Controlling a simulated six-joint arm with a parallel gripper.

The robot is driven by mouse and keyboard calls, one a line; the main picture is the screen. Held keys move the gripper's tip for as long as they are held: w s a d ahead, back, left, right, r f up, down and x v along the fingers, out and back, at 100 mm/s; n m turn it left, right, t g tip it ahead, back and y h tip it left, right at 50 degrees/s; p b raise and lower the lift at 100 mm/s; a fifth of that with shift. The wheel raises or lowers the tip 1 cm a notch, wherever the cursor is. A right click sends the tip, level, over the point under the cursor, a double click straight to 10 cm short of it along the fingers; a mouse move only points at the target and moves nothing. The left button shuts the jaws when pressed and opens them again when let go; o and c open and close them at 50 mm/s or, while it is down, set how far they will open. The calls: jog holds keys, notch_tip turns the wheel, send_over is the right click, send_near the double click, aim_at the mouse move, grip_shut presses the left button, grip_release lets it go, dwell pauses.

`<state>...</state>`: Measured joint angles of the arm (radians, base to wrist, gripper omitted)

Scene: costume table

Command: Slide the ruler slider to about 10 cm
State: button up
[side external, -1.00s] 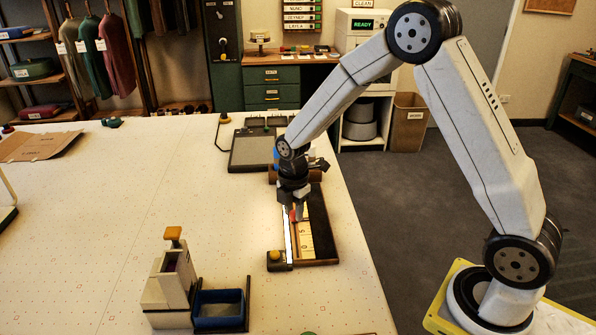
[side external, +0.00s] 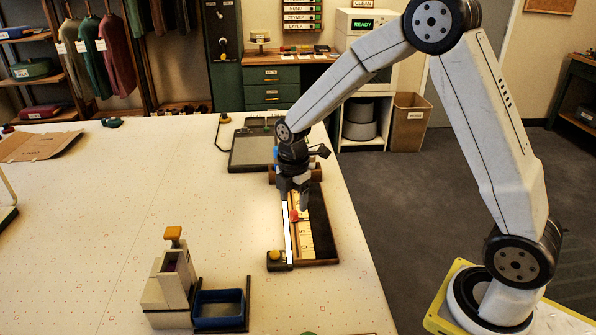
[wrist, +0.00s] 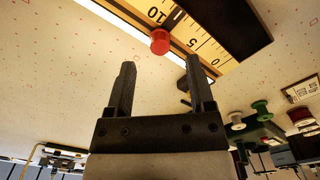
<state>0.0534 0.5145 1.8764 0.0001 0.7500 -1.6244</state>
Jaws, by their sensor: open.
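The ruler (side external: 306,240) lies in a dark wooden frame near the table's right edge, with a pale scale marked 0, 5 and 10. Its slider has a red knob (side external: 294,215). In the wrist view, the red knob (wrist: 160,41) sits beside the ruler scale (wrist: 207,48), between the 5 and the 10 and apparently nearer the 10; the exact reading is unclear. My gripper (side external: 293,203) is open and empty, just above and behind the knob. In the wrist view, the knob shows beyond the gap between my fingertips (wrist: 160,66), apart from both.
A yellow button (side external: 274,255) sits at the ruler's near end, beside a bright white strip (side external: 288,235). A grey panel (side external: 250,150) lies behind. A cream device (side external: 168,290) and a blue tray (side external: 219,310) stand at the front. The table's left middle is clear.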

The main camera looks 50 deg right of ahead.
aim_at(294, 212)
jog(key=shift+r, duration=2.1)
jog(key=s+m, duration=0.4)
jog(key=m, duration=0.1)
jog(key=s+a+f+m+t, duration=0.1)
jog(key=s+m, duration=0.4)
jog(key=m, duration=0.1)
jog(key=s+a+f+m+t, duration=0.1)
jog(key=s+m, duration=0.4)
jog(key=shift+a, duration=0.1)
jog(key=shift+s+f+m+t, duration=0.1)
jog(key=shift+s+m+t, duration=0.2)
jog(key=shift+s+m, duration=0.55)
